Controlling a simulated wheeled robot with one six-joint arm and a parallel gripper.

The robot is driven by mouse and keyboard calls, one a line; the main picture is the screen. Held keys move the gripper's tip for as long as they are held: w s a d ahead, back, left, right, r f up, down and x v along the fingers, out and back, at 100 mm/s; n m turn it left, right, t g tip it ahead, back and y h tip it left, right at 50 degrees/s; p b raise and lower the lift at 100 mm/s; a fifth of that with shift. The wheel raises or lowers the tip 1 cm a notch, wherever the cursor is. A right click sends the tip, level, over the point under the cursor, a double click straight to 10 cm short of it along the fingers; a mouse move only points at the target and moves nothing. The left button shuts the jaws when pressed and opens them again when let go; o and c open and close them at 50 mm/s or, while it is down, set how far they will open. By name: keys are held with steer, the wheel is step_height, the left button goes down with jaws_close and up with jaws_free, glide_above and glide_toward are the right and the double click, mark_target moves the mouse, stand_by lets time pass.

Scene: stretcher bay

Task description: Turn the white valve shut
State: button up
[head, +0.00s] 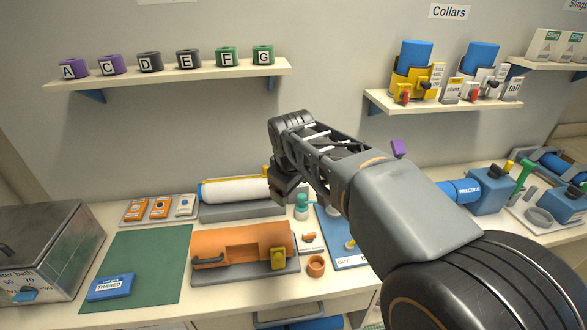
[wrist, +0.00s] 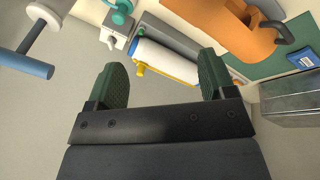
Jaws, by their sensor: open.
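My gripper (wrist: 164,80) is open in the wrist view, with its two green fingers wide apart and nothing between them. In the head view my gripper (head: 284,188) hangs over the counter, by the right end of a white cylinder (head: 232,190). The white cylinder (wrist: 165,58) also shows in the wrist view, just beyond the fingers, with a yellow strip and a small yellow knob. No white valve can be made out for sure. A teal-topped fitting (head: 302,203) stands right of the cylinder; in the wrist view the teal fitting (wrist: 120,14) sits on a pale block.
An orange case (head: 245,240) lies in front of the cylinder. A blue board (head: 345,250) lies right of it. A steel bath (head: 45,250) stands at the left. Shelves (head: 170,76) project from the wall above. The green mat (head: 140,255) is mostly clear.

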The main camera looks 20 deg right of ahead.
steer(key=w+d+n+g+h+p, duration=0.15)
steer(key=w+n, duration=0.35)
steer(key=w, duration=0.5)
steer(key=w+d+n+h+p, duration=0.1)
steer(key=w+d+n, duration=0.25)
steer(key=w, duration=0.75)
steer(key=w+d+f+n+p, duration=0.1)
steer(key=w+d+f+n, duration=0.1)
steer(key=f, duration=0.4)
steer(key=w+d+f+n+g, duration=0.1)
steer(key=w+d+f, duration=0.1)
steer(key=f, duration=0.4)
steer(key=w+d+f+n+h+p, duration=0.1)
steer(key=w+d+f+n, duration=0.1)
steer(key=f, duration=0.4)
steer(key=shift+w+d+f+n+p, duration=0.2)
steer(key=shift+d+f+n+p, duration=0.2)
steer(key=shift+d, duration=0.2)
steer(key=shift+c, duration=0.2)
steer(key=c, duration=0.9)
